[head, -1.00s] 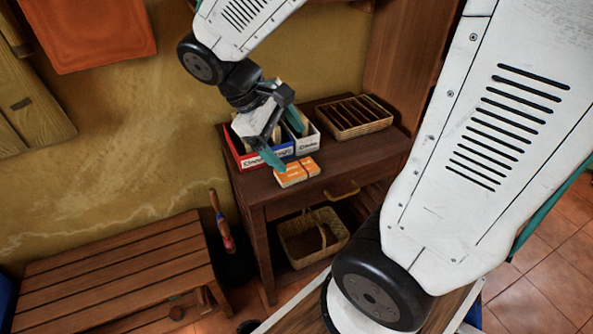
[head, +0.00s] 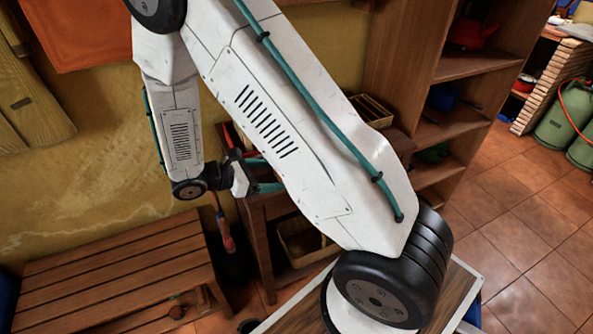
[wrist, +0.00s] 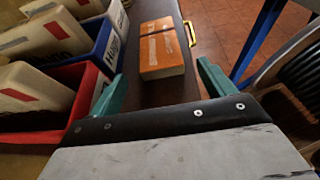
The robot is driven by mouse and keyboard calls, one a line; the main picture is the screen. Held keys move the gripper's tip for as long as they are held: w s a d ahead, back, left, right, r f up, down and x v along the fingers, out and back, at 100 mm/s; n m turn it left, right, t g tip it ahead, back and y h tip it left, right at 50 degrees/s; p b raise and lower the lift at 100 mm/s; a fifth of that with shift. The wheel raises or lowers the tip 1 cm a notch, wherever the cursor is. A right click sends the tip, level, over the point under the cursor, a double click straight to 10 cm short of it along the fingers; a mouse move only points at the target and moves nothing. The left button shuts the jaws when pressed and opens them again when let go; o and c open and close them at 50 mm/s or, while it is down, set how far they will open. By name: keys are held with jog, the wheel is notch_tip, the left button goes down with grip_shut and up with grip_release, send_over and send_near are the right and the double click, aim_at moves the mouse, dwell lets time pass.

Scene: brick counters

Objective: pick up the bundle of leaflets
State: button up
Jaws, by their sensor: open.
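In the head view my gripper (head: 272,175) is at the cabinet's left side, partly behind my arm.
Left of the bundle in the wrist view stand a red box (wrist: 89,98) and a blue box (wrist: 105,48) holding pale packs. A yellow drawer handle (wrist: 190,34) is at the bundle's right. In the head view a slatted bench (head: 120,270) stands left, open shelves (head: 480,65) right.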

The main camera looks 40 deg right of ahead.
jog(key=x, duration=0.6)
jog(key=shift+s+d+r, duration=0.1)
jog(key=shift+d+r, duration=0.1)
jog(key=shift+r, duration=0.2)
jog(key=c, duration=1.1)
